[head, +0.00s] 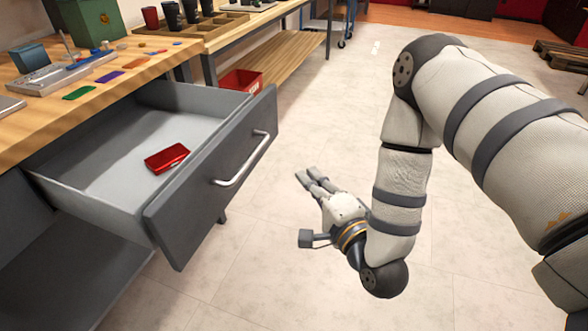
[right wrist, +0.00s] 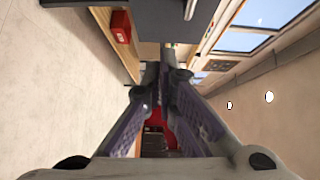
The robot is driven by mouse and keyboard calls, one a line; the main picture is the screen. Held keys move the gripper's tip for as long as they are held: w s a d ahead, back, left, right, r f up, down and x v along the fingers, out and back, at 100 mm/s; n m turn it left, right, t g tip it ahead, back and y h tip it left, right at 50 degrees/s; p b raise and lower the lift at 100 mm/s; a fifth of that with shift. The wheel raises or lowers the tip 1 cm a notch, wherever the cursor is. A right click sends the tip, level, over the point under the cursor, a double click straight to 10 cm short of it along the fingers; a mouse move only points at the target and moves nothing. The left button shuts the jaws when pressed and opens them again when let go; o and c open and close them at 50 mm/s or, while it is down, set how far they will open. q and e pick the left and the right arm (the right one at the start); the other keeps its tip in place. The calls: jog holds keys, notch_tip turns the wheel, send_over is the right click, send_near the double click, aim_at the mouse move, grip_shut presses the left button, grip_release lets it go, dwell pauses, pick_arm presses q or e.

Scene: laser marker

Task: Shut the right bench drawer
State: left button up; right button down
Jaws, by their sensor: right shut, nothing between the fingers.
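The bench drawer (head: 85,185) stands pulled out from under the wooden bench top. Its dark grey front (head: 180,205) carries a silver bar handle (head: 243,162). A small red case (head: 167,158) lies inside it. My right gripper (head: 309,178) is shut and empty, out over the floor to the right of the drawer front and apart from the handle. In the right wrist view its fingers (right wrist: 163,65) come together below a grey panel (right wrist: 160,20) that looks like the drawer front, with a bit of handle (right wrist: 190,8) at the top. My left gripper is not in view.
The bench top (head: 135,75) holds a green box (head: 90,22), small coloured plates and a grey fixture. A red bin (head: 241,80) sits on the low shelf of the bench behind. The pale floor (head: 290,235) around my right gripper is clear.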

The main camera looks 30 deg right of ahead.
jog(key=w+a, duration=0.1)
jog(key=w, duration=1.2)
jog(key=shift+w+r, duration=0.35)
jog(key=shift+w, duration=0.05)
jog(key=shift+b, duration=0.3)
